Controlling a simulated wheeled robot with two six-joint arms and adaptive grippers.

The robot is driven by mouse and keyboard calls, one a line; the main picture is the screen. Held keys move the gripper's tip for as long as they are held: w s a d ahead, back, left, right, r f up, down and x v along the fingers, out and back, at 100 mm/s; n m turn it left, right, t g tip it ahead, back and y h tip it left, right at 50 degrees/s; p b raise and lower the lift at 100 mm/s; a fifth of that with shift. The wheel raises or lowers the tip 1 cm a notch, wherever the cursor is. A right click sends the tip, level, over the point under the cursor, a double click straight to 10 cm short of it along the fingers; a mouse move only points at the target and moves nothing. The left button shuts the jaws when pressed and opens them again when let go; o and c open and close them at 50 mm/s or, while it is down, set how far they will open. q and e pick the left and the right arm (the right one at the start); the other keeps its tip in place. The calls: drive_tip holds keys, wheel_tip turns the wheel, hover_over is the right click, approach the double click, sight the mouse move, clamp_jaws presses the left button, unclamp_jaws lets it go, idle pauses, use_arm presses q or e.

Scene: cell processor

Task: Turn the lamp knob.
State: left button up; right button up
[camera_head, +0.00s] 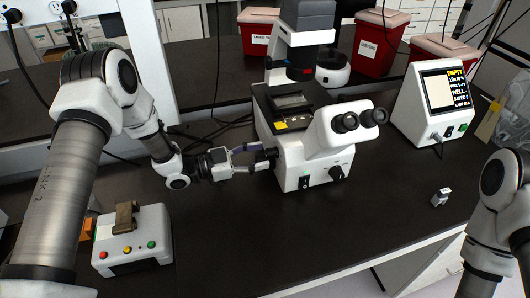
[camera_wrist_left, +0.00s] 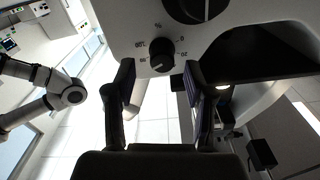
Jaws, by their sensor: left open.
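The white microscope (camera_head: 322,133) stands on the dark bench. In the left wrist view, a small black lamp knob (camera_wrist_left: 161,52) with a percent scale around it sits on the microscope's white side. My left gripper (camera_head: 258,159) is at the microscope's left side, fingers pointing toward it. It is open, and in the left wrist view its two fingers (camera_wrist_left: 163,82) stand apart, one on either side below the knob. I cannot tell whether they touch it. My right arm is at the right edge of the head view; its gripper is out of sight.
A larger black knob (camera_wrist_left: 198,6) is just above the lamp knob. A screen unit (camera_head: 432,102) stands right of the microscope, and a small box with coloured buttons (camera_head: 133,241) front left. Red bins (camera_head: 379,42) stand behind. The front bench is mostly clear.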

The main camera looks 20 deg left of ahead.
use_arm(q)
drive_tip(key=x, duration=0.2)
drive_tip(key=shift+w+d+f, duration=0.15)
drive_tip(key=shift+w, duration=0.2)
drive_tip(key=shift+s, duration=0.15)
drive_tip(key=shift+c, duration=0.4)
clamp_jaws()
